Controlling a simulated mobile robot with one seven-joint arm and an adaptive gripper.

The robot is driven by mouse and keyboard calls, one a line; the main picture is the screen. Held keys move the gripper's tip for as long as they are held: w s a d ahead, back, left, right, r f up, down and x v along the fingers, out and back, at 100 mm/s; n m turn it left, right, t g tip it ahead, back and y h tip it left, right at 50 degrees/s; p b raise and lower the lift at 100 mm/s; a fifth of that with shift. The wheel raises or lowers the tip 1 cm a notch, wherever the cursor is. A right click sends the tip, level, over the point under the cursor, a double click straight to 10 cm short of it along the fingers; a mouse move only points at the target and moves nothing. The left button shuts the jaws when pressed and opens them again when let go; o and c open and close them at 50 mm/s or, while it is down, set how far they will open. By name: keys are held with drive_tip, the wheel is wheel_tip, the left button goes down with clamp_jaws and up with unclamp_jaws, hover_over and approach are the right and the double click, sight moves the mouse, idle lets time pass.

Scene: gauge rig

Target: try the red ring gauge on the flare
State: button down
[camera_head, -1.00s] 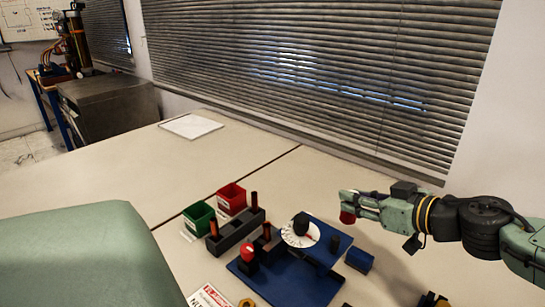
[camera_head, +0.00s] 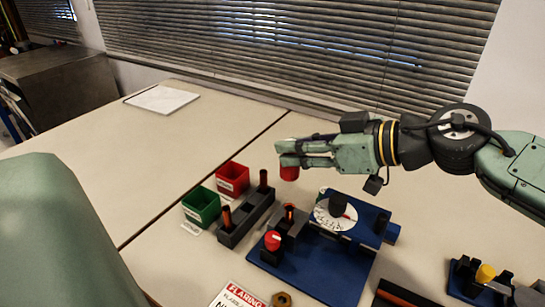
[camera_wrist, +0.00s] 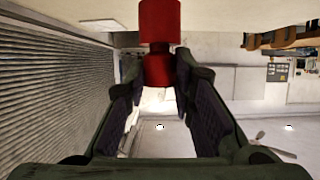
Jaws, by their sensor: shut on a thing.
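My gripper (camera_head: 290,153) is shut on the red ring gauge (camera_head: 289,173), which hangs below the fingertips above the table. In the wrist view the red gauge (camera_wrist: 160,22) shows a wide body and a narrower part between the fingers. The copper tube end (camera_head: 290,211), which looks like the flare, stands in a dark block on the blue rig (camera_head: 325,275). The gauge is above and apart from it. Its exact height over the tube is hard to tell. A red-topped knob (camera_head: 272,240) stands at the rig's left side.
A dark rack (camera_head: 240,225) with copper tubes stands left of the rig. Beyond it are a green bin (camera_head: 201,206) and a red bin (camera_head: 232,178). A white dial (camera_head: 334,214) with a black knob is on the rig. A yellow-topped piece (camera_head: 485,273) stands at right.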

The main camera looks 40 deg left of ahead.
wheel_tip(320, 180, down, 3)
drive_tip(key=shift+r+b, duration=0.15)
drive_tip(key=shift+b, duration=0.35)
drive_tip(key=shift+d+f+b, duration=0.15)
drive_tip(key=shift+f+b, duration=0.2)
drive_tip(key=shift+b, duration=0.1)
drive_tip(key=shift+f, duration=0.1)
drive_tip(key=shift+f+b, duration=1.85)
drive_tip(key=shift+f, duration=0.35)
drive_tip(key=shift+r+p, duration=2.6)
drive_tip(key=shift+r, duration=0.4)
